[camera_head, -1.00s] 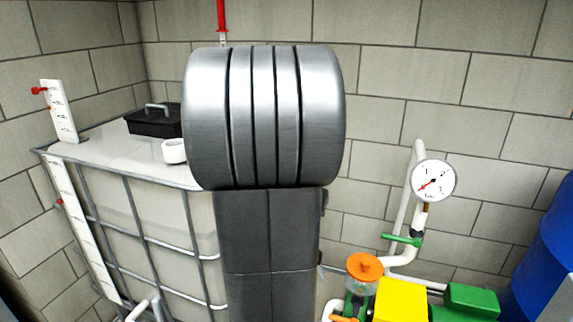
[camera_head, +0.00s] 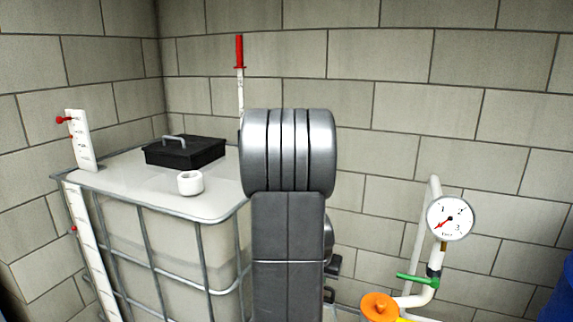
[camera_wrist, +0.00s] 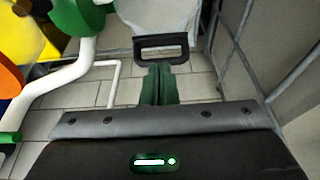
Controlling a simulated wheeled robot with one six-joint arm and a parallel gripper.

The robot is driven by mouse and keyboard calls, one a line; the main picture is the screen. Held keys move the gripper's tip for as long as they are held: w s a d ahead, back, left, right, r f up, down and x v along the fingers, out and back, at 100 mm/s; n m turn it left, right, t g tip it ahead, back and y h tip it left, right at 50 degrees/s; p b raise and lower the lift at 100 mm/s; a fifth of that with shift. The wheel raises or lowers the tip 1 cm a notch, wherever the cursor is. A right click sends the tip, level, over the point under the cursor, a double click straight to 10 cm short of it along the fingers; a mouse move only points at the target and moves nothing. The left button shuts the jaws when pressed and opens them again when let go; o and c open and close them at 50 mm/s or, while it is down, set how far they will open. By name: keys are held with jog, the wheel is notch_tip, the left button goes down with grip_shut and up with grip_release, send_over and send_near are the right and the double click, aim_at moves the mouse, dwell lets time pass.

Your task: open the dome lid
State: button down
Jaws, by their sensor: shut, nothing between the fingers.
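A black, flat, box-like lid (camera_head: 185,152) with a grey bar handle lies on top of the white caged tank (camera_head: 130,190) in the head view. It looks shut; I see no other part shaped like a dome lid. My grey arm stands to the right of it. My gripper (camera_wrist: 160,72) shows in the wrist view as two dark green fingers pressed together, with nothing between them. It points low over the tiled floor, away from the black lid. In the head view my arm hides the gripper. The lid is not seen in the wrist view.
A white ring-shaped cap (camera_head: 190,183) sits before the lid. A white gauge strip (camera_head: 79,140) stands at the tank's left. A pressure gauge (camera_head: 450,218), green-handled valve (camera_head: 417,280) and orange knob (camera_head: 380,306) are at right. A black frame (camera_wrist: 162,48) is beyond the fingers.

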jog(key=shift+x, duration=1.2)
jog(key=shift+w, duration=0.1)
jog(key=shift+r, duration=0.15)
jog(key=v, duration=1.4)
jog(key=x, duration=1.4)
jog(key=shift+w+d+f+p, duration=0.25)
jog(key=shift+w+d+p, duration=0.05)
jog(key=shift+w+p, duration=0.35)
jog(key=shift+w+d+f+p, duration=0.1)
jog(key=shift+w+f+p, duration=0.05)
jog(key=shift+w+p, duration=0.15)
jog(key=shift+s, duration=0.2)
